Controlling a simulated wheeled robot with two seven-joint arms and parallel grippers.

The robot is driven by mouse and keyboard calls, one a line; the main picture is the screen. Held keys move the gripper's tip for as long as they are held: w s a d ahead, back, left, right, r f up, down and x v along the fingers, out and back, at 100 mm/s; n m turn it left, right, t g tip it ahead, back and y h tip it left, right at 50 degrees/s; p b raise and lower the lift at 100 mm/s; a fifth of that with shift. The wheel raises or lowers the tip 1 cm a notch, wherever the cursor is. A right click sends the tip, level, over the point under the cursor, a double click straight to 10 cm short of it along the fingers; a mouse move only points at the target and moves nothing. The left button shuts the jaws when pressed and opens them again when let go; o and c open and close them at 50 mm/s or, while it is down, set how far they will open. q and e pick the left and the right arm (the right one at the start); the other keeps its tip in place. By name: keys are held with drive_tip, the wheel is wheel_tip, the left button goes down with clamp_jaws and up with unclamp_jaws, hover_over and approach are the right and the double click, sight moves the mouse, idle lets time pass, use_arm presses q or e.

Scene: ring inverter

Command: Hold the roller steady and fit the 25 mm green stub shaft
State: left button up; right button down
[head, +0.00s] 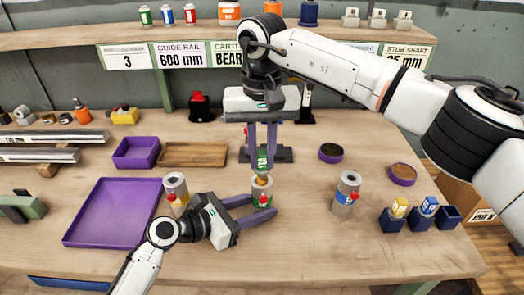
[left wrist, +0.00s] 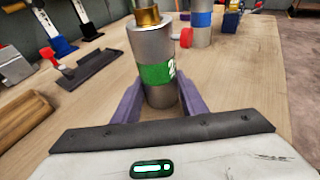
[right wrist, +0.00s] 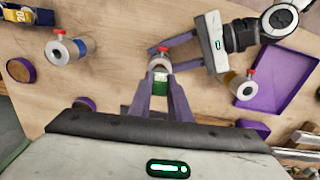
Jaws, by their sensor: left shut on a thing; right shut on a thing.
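The green-banded roller (head: 262,192) stands upright on the bench, a red knob on its side. It also shows in the left wrist view (left wrist: 156,75). My left gripper (head: 252,207) is shut on the roller, its purple fingers low on either side. The green stub shaft (head: 262,160), with a number label, is directly above the roller. My right gripper (head: 262,150) points down and is shut on this shaft; the green shaft also shows in the right wrist view (right wrist: 160,88). A brass end (left wrist: 147,17) is at the roller's top; how deep it sits is hidden.
A yellow-banded roller (head: 176,190) stands close behind my left gripper. A blue-banded roller (head: 347,190) stands right. Yellow (head: 399,207) and blue (head: 429,206) stub shafts sit in small blue holders. A large purple tray (head: 110,212) lies left. Bench between rollers is clear.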

sight(262, 168)
drive_tip(key=shift+f, duration=1.7)
drive_tip(key=c, duration=1.6)
unclamp_jaws()
drive_tip(key=shift+o, duration=0.2)
wheel_tip(262, 168, up, 12)
use_arm(q)
drive_tip(key=o, duration=0.9)
